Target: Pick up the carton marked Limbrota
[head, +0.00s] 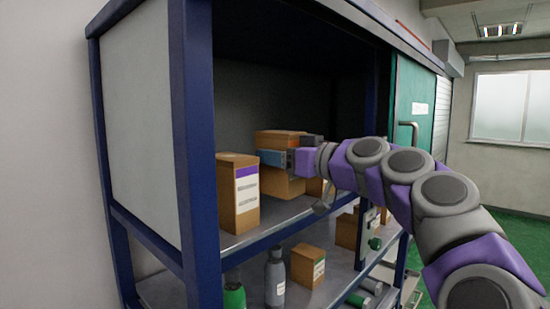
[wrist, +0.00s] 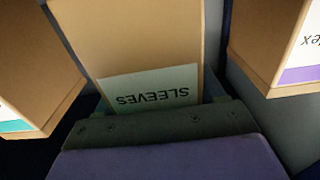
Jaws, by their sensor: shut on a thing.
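My gripper (head: 277,158) is shut on a brown carton (head: 279,136) inside the upper bay of the cabinet. In the wrist view the held carton (wrist: 130,40) fills the middle, with a pale label that reads SLEEVES upside down. The name Limbrota cannot be read on any carton in these frames. The jaws cover part of the held carton, and whether it touches the shelf cannot be told.
A carton with a purple-banded label (head: 238,195) stands on the upper shelf to the left; it also shows in the wrist view (wrist: 265,45). A teal-banded carton (wrist: 35,65) is on the other side. The lower shelf holds bottles (head: 275,278) and a small carton (head: 307,267).

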